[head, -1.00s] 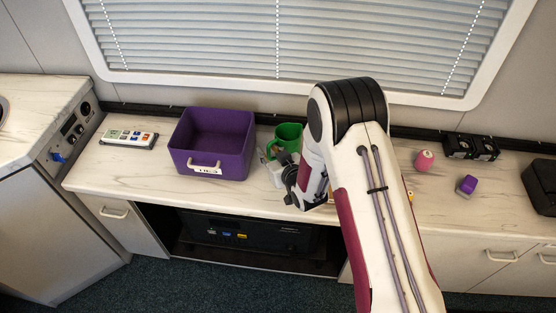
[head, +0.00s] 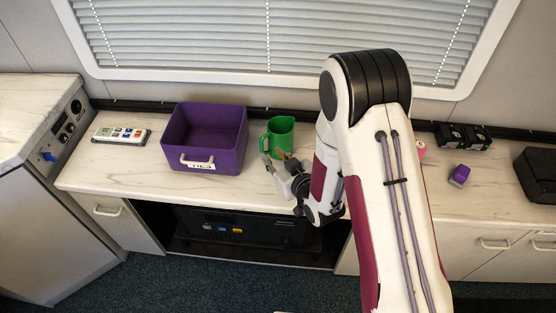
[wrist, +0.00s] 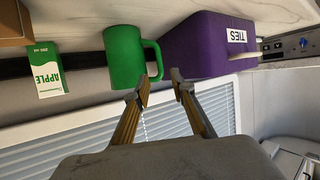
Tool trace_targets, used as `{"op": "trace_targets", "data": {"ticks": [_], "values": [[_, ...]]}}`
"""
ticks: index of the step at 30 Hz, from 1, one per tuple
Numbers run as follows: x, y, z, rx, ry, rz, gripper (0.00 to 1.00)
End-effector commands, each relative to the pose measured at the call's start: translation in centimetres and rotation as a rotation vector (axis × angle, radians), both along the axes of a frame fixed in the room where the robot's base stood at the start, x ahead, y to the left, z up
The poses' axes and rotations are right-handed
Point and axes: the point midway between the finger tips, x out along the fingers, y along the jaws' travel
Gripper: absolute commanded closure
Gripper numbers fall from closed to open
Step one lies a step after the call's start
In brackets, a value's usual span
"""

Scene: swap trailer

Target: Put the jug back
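The green jug (head: 281,137) stands upright on the counter, right of the purple bin. It also shows in the wrist view (wrist: 124,58), which is turned over, with its handle toward the bin. My gripper (head: 275,159) is just in front of the jug in the head view. In the wrist view my gripper (wrist: 160,82) is open, with nothing between its fingertips. The fingertips are close to the jug's handle; I cannot tell whether they touch it.
The purple bin (head: 232,158), labelled TIES, stands close beside the jug. An apple juice carton (wrist: 46,72) is on the jug's other side. A remote-like device (head: 120,135) lies at the left. A purple-topped item (head: 460,175) and black boxes (head: 464,136) are at the right.

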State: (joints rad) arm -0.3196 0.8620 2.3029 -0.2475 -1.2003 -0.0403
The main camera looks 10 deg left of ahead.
Motion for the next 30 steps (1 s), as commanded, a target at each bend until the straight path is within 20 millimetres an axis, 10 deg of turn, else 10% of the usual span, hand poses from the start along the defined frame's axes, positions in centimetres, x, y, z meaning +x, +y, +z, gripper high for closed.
{"op": "trace_targets", "data": {"ticks": [30], "values": [[-2.0,-1.3,0.9,0.000,0.001,0.000,0.76]]}}
